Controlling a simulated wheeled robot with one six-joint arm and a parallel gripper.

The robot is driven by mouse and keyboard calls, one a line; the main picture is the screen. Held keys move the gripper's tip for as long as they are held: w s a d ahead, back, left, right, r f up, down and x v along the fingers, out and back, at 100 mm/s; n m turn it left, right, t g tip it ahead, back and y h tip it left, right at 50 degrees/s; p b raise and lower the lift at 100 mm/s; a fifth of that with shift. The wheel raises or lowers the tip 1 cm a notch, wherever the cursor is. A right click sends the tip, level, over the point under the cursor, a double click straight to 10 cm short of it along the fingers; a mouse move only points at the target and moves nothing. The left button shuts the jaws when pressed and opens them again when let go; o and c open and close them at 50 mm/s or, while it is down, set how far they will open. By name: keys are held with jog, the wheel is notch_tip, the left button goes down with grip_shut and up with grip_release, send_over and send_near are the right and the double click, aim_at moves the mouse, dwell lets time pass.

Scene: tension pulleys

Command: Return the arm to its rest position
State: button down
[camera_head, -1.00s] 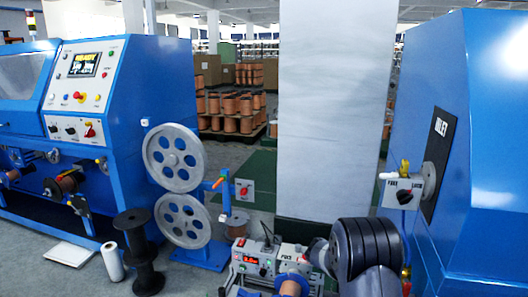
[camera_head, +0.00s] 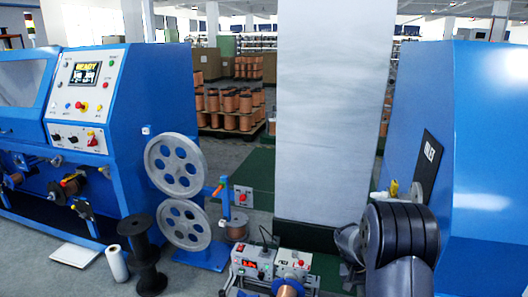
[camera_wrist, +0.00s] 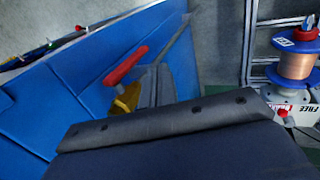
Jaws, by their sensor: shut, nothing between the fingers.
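My dark grey arm (camera_head: 400,235) shows as a ribbed, rounded joint at the lower right of the head view, in front of the blue machine on the right. Its gripper end and fingers are not visible there. In the wrist view, a dark grey padded part with small bolts (camera_wrist: 180,145), which looks like part of my own arm, fills the lower middle. No fingertips and no held object show in either view.
The right blue machine (camera_head: 485,130) stands close beside my arm. A red handle (camera_wrist: 125,65) shows near blue panels in the wrist view. A copper spool (camera_wrist: 295,62) stands on a bench device at the right. Twin grey pulleys (camera_head: 175,165) and a black spool (camera_head: 146,262) stand left.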

jog(key=shift+s+d+r+t+y+p, duration=0.1)
jog(key=shift+d+r+t+y+p, duration=0.2)
jog(key=shift+r+y+p, duration=0.65)
jog(key=shift+s+d+r+t+y+p, duration=0.1)
jog(key=shift+d+r+t+y+p, duration=0.2)
jog(key=shift+r+y+p, duration=0.6)
jog(key=shift+a+f+y, duration=0.1)
jog(key=shift+f+y, duration=0.15)
jog(key=shift+f, duration=0.1)
